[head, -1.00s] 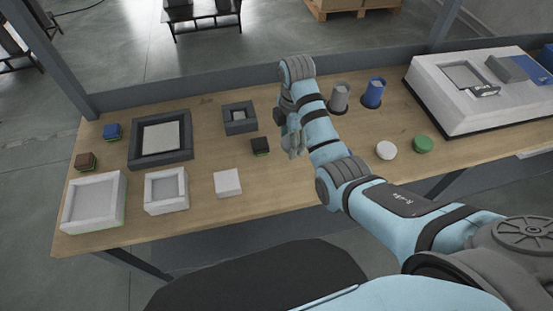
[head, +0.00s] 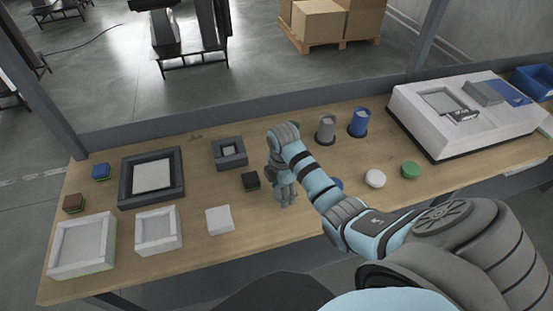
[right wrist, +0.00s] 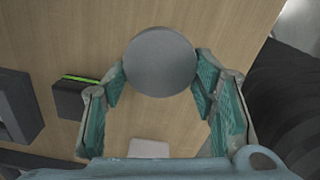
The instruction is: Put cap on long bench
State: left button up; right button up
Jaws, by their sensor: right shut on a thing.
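In the right wrist view a round grey cap (right wrist: 160,62) sits between the two fingertips of my right gripper (right wrist: 160,85), which is shut on it. In the head view my right gripper (head: 284,196) points down over the middle of the long wooden bench (head: 262,222), right of a small black block (head: 250,181). The grey cap cannot be made out there. In the wrist view bare bench wood (right wrist: 225,25) lies around the cap; I cannot tell whether the cap touches it. My left gripper is not in view.
White (head: 375,178) and green (head: 410,170) round caps lie right of my arm; a blue one (head: 338,184) is partly hidden. Grey (head: 326,129) and blue (head: 358,122) cups stand behind. Trays, frames and a white block (head: 219,220) fill the left. A large white unit (head: 410,122) stands right.

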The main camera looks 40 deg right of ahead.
jog(key=shift+f, duration=0.9)
jog(key=shift+f, duration=0.1)
jog(key=o, duration=1.1)
jog(key=shift+o, duration=0.2)
